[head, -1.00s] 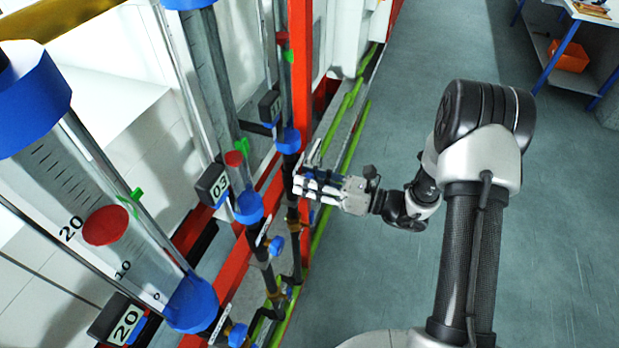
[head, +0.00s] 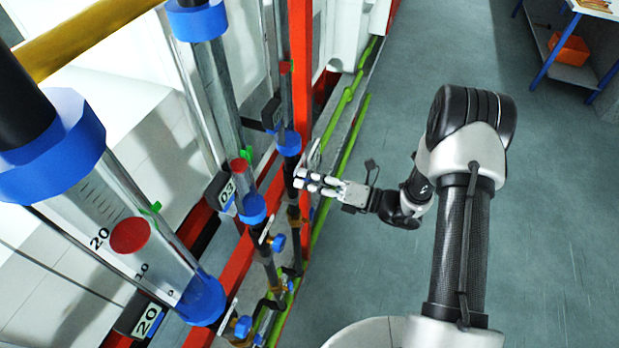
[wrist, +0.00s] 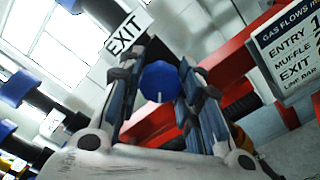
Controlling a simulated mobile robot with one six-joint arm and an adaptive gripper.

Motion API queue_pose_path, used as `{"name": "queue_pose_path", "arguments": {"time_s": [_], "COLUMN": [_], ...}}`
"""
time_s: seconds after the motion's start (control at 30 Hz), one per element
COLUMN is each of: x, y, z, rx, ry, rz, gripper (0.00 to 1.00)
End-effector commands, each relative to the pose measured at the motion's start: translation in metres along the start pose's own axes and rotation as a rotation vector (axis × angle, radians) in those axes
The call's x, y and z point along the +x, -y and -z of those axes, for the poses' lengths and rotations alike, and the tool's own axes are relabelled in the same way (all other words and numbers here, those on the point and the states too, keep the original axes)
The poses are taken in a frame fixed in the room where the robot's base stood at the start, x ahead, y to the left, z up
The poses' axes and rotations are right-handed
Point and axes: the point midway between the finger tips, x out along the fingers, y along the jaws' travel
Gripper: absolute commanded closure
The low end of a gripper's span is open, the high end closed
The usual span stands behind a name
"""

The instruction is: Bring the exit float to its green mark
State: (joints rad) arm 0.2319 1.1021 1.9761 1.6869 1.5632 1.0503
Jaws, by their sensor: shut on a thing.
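The exit float (head: 286,67) is a small red spot in the farthest tube (head: 281,95) in the head view. A green mark cannot be made out clearly beside it. My gripper (head: 308,182) is at the valve below that tube, right of the pipe. In the wrist view, my gripper's fingers (wrist: 165,95) flank a blue knob (wrist: 158,80) and are shut on it. A white EXIT label (wrist: 127,33) is just beyond it. In the head view the fingers hide this knob.
Two nearer tubes have red floats (head: 130,236) (head: 238,168) with green marks, displays reading 20 and 03, and blue valve knobs below. A red post (head: 301,70) stands beside the farthest tube. A gas flows sign (wrist: 290,45) is right in the wrist view. Grey floor (head: 400,110) at right is clear.

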Motion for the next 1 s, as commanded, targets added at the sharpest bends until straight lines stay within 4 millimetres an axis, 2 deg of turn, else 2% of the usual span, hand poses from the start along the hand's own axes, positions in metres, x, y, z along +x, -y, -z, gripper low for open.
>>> {"name": "queue_pose_path", "arguments": {"time_s": [0.5, 0.53, 0.83, 1.0], "x": [-0.0001, -0.0001, 0.0, 0.0], "y": [0.0001, 0.0001, 0.0001, 0.0], "z": [0.0001, 0.0001, 0.0, 0.0], "rx": [0.021, 0.021, 0.02, 0.02], "ry": [0.0, 0.0, 0.0, 0.0], "rz": [0.0, 0.0, 0.0, 0.0], "gripper": [0.91, 0.66, 0.46, 0.46]}}
